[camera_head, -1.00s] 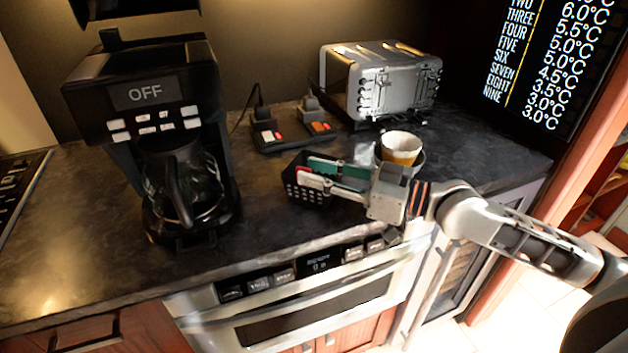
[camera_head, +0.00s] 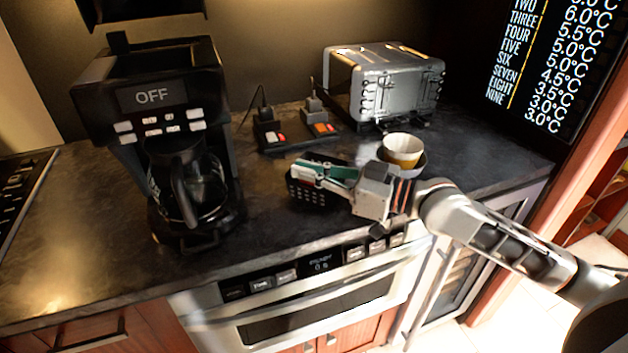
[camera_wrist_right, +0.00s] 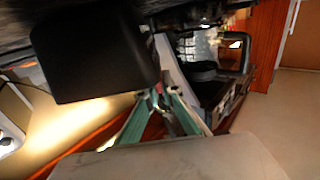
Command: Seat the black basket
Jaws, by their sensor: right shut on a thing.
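The black basket (camera_head: 312,197) is a small dark box with perforated walls. In the head view it is at the front middle of the counter, between the coffee maker and the white cup. My right gripper (camera_head: 322,172) reaches over it from the right, with its green-padded fingers at the basket's upper edge, shut on it. In the right wrist view the fingers (camera_wrist_right: 158,99) meet at the lower corner of a large dark block, which looks like the basket (camera_wrist_right: 95,50). The gripper hides part of the basket's rim, and I cannot tell whether its underside touches the counter. My left gripper is not in view.
A coffee maker (camera_head: 165,95) with a glass carafe (camera_head: 188,190) stands left. Behind the basket are switch boxes (camera_head: 295,135) and a toaster (camera_head: 395,85). A white cup (camera_head: 403,149) in a bowl is close behind my gripper. Counter (camera_head: 262,210) between basket and coffee maker is bare.

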